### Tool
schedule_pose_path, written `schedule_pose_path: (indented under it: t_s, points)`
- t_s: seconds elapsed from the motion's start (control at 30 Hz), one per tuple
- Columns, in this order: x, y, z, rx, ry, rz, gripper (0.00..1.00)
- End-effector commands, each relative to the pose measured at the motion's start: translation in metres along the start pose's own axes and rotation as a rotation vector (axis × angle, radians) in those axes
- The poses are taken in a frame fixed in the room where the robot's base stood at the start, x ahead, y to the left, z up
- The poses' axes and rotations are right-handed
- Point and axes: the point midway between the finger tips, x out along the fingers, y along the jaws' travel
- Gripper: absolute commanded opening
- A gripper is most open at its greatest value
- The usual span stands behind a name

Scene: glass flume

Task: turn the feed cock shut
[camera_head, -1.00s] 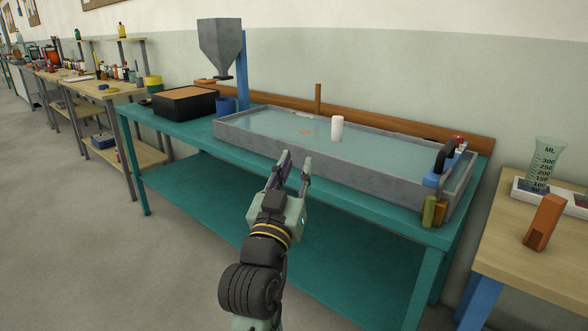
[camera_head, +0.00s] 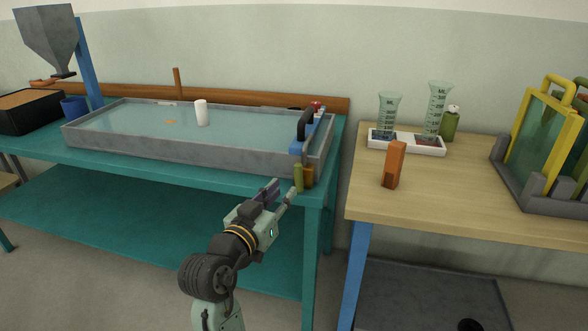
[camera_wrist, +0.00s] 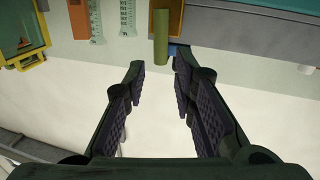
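The grey flume trough (camera_head: 180,145) stands on a teal bench in the head view, holding pale water. A small red part (camera_head: 317,107) shows at its right end, beside a black handle (camera_head: 305,123) on a blue block (camera_head: 297,147). An orange piece (camera_head: 45,82) sits under the hopper's outlet (camera_head: 50,40) at the far left. I cannot tell for certain which part is the feed cock. My gripper (camera_head: 283,192) is in front of the bench's right end, near the green cylinder (camera_head: 298,178). In the wrist view my gripper (camera_wrist: 160,72) is open and empty, the green cylinder (camera_wrist: 161,37) beyond its fingertips.
A wooden table (camera_head: 460,200) stands to the right, past a narrow gap. It carries an orange block (camera_head: 394,165), measuring cylinders in a white tray (camera_head: 405,145) and a yellow-framed glass rack (camera_head: 550,130). A white cylinder (camera_head: 201,113) stands in the flume.

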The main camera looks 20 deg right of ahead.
Motion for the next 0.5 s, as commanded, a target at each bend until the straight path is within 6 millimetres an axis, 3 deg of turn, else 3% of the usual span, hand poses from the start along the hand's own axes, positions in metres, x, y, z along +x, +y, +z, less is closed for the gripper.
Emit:
schedule_pose_path:
  t_s: [0.3,0.5]
  points:
    - [0.060,0.000,-0.003,0.000,0.000,0.000,0.25]
    - [0.086,0.000,-0.002,0.001,0.001,-0.002,0.25]
